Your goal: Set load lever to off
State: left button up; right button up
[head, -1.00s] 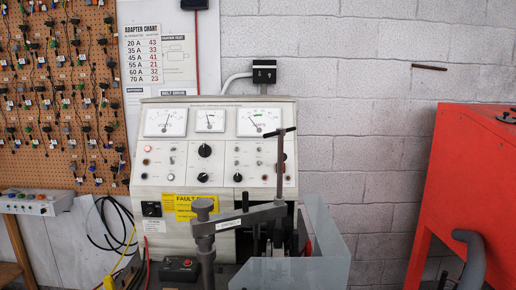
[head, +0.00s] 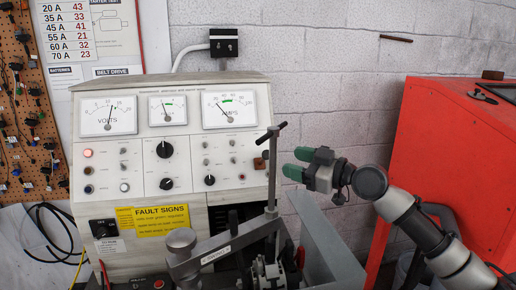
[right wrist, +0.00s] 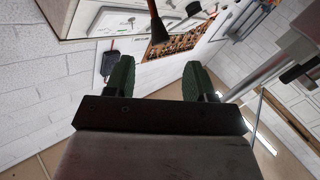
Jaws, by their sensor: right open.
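The grey test bench (head: 90,220) has dials and knobs on its sloped panel. A small brown knob (head: 260,163) sits at the panel's right edge; it may be the load lever, but I cannot read its label or setting. My right gripper (head: 297,163) is open and empty, its green fingers pointing left toward that edge, to the right of the knob and apart from it. In the right wrist view a dark flared piece on a reddish rod (right wrist: 159,30) shows ahead, between the open fingers; I cannot tell which part it is. My left gripper is not in view.
An upright clamp rod with a T-handle (head: 272,170) and a grey arm (head: 230,243) stand before the panel, close left of my right gripper. A red cabinet (head: 430,130) is at the right.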

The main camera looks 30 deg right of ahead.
aim_at(267, 155)
jog(key=p+x, duration=0.4)
jog(key=x, duration=0.4)
jog(key=shift+w+a+r, duration=0.1)
jog(key=shift+w, duration=0.05)
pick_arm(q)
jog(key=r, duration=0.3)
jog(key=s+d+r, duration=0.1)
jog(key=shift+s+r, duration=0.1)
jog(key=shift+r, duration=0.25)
